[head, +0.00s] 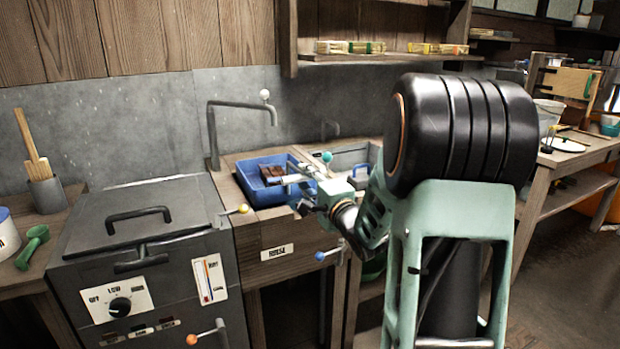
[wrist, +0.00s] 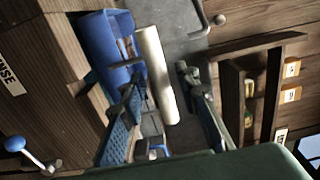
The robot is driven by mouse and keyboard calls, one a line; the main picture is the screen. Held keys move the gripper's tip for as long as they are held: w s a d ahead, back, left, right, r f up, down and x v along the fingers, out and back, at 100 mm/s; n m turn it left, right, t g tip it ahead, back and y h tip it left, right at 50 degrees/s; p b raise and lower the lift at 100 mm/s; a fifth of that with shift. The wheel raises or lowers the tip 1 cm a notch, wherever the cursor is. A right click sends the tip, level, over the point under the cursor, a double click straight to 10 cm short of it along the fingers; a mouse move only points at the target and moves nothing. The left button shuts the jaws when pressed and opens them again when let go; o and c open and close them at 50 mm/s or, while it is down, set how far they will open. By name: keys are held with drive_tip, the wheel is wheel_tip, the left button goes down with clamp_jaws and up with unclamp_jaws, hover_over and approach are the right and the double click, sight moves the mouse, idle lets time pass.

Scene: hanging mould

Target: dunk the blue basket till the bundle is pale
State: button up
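The blue basket (head: 247,186) sits in the wooden rinse unit, left of my arm. A dark reddish-brown bundle (head: 272,171) lies in it. The basket also shows at the upper left of the wrist view (wrist: 101,40), with only a sliver of its contents visible. Its pale handle bar (wrist: 153,75) appears between my fingers' lines in the wrist view; I see no clear contact. My gripper (wrist: 163,80) is open, fingers apart on either side of the bar. In the head view, my gripper (head: 306,193) is at the basket's right side, partly hidden by my wrist.
A grey vat with a shut lid (head: 150,213) and a dial (head: 120,306) stands left of the rinse unit. A bent metal tap (head: 212,130) rises behind the basket. A shelf (head: 370,59) hangs above. A wooden table (head: 560,160) stands at the right.

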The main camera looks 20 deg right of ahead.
drive_tip(key=c, duration=0.5)
drive_tip(key=shift+s+f+b, duration=0.15)
drive_tip(key=shift+f+b, duration=4.75)
drive_tip(key=shift+f, duration=3)
drive_tip(key=r+p, duration=1.3)
drive_tip(key=r, duration=0.3)
drive_tip(key=shift+w+r, duration=0.15)
drive_tip(key=shift+w, duration=0.05)
